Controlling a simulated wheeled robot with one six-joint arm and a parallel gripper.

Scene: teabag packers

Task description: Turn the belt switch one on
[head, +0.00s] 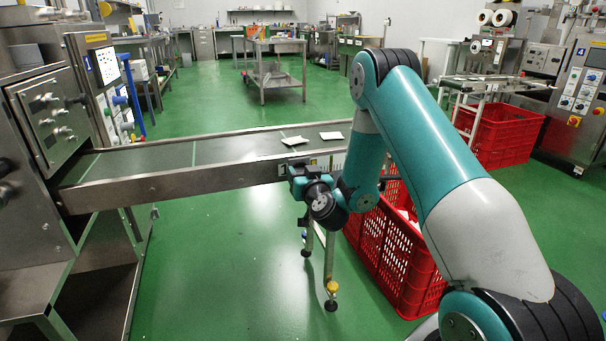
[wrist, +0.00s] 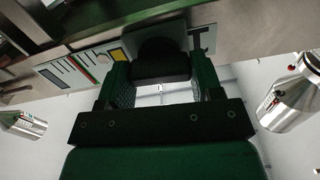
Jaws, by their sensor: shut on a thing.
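My gripper (head: 298,170) is at the side rail of the conveyor belt (head: 165,156), near the belt's right end. In the wrist view my gripper (wrist: 160,78) has its two green fingers closed on either side of a dark round knob, the belt switch (wrist: 158,48). The knob sits on a light plate on the metal rail. In the head view my gripper hides the switch. The knob's on or off position cannot be told.
Two pale packets (head: 294,141) (head: 331,135) lie on the belt. A red crate (head: 385,245) stands on the floor under and behind my arm; another red crate (head: 505,137) is at the right. A steel machine (head: 40,120) stands at the left. The green floor in front is clear.

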